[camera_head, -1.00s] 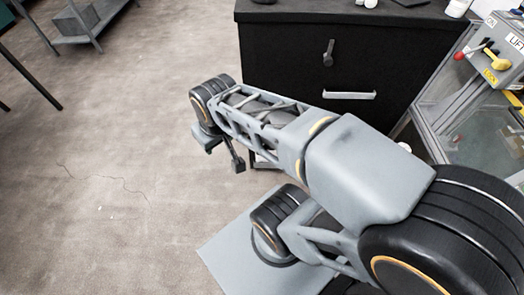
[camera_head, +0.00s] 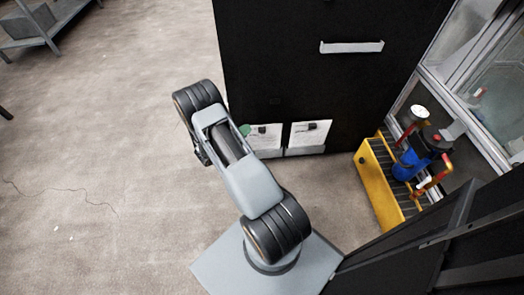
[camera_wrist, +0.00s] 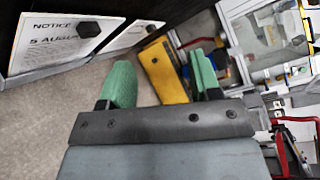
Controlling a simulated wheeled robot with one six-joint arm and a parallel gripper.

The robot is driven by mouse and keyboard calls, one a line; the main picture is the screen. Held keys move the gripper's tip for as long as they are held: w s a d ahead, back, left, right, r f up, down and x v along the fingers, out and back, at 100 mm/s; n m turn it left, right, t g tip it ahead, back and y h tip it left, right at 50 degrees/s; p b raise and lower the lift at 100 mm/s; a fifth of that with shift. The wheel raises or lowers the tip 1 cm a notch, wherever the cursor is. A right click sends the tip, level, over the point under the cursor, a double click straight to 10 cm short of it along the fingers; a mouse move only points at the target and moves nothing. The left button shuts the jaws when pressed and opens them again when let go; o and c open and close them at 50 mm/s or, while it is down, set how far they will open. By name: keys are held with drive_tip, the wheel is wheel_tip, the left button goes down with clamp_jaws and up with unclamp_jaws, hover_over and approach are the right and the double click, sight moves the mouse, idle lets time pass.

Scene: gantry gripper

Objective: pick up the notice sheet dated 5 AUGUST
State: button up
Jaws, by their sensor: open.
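The notice sheet reading "NOTICE" and "5 AUGU…" (camera_wrist: 62,48) is at the upper left of the wrist view, on a black upright face under a dark square holder (camera_wrist: 88,29). It appears to be the left sheet (camera_head: 264,143) in the head view. My gripper (camera_wrist: 163,74) is open and empty, its two green fingers apart. The sheet lies left of the left finger and is not between the fingers. In the head view my arm hides most of the gripper; a green fingertip shows beside the left sheet's edge.
A second sheet (camera_head: 304,138) hangs just right of the first on the black cabinet (camera_head: 290,75), under its own dark holder. A grey ledge runs below both sheets. A yellow slatted cart (camera_head: 372,185) holding blue and red items stands right. Open floor (camera_head: 110,120) lies left.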

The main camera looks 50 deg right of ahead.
wheel_tip(320, 180, down, 15)
drive_tip(key=d+n+t+b, duration=0.1)
drive_tip(key=n+t+b, duration=0.35)
drive_tip(key=n, duration=0.35)
drive_tip(key=b, duration=0.1)
approach(263, 132)
drive_tip(key=x, duration=0.2)
drive_tip(key=shift+h, duration=0.3)
drive_tip(key=shift+w+d+f+b, duration=0.15)
drive_tip(key=shift+d+b, duration=0.25)
drive_tip(key=shift+d, duration=0.55)
drive_tip(key=shift+w+d+b, duration=0.2)
drive_tip(key=shift+d+b, duration=0.25)
drive_tip(key=shift+d, duration=0.55)
drive_tip(key=shift+w+d+f+b, duration=0.15)
drive_tip(key=shift+d+b, duration=0.25)
drive_tip(key=shift+d, duration=0.55)
drive_tip(key=shift+w+d+r, duration=0.1)
drive_tip(key=shift+d+r, duration=0.1)
drive_tip(key=shift+d, duration=0.25)
clamp_jaws()
